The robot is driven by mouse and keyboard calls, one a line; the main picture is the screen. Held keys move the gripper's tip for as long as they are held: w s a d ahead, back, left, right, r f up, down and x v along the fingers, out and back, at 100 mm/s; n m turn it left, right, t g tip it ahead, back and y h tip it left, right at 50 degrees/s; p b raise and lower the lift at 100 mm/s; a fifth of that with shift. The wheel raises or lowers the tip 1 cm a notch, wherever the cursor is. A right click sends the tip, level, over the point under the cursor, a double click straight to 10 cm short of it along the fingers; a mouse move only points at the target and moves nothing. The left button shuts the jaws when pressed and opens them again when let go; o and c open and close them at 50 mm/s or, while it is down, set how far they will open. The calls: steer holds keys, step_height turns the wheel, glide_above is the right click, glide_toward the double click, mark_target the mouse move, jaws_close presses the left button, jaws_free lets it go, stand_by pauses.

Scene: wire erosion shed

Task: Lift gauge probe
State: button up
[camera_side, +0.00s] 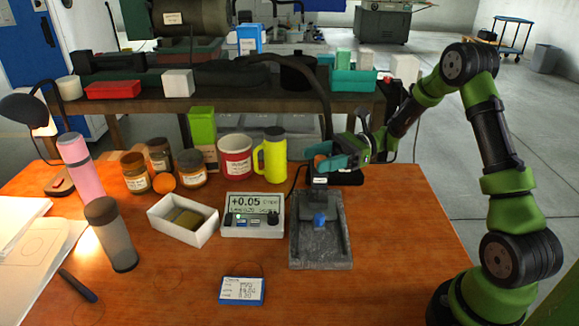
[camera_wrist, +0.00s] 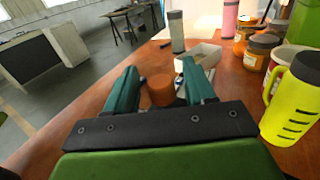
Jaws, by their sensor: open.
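The gauge probe shows an orange cap (camera_side: 320,160) on a dark body above a grey stone-like base (camera_side: 322,262). A small blue piece (camera_side: 319,220) sits on that base below it. My gripper (camera_side: 322,158) is at the height of the orange cap, its teal fingers on either side. In the wrist view, the fingers (camera_wrist: 160,80) are open around the orange cap (camera_wrist: 161,91), which shows narrow gaps at its sides. The probe's lower part is hidden there. A grey display unit (camera_side: 253,214) reading +0.05 stands left of the base.
A yellow bottle (camera_side: 272,158) and a red mug (camera_side: 235,157) stand left of my gripper. A white open box (camera_side: 184,220) lies left of the display, and a blue-edged card (camera_side: 242,290) in front. The table right of the base is clear.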

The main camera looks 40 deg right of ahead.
steer(key=shift+a, duration=0.2)
steer(key=shift+c, duration=0.3)
jaws_close()
steer(key=shift+r, duration=1.35)
steer(key=shift+o, duration=0.3)
jaws_free()
steer(key=v, duration=1.7)
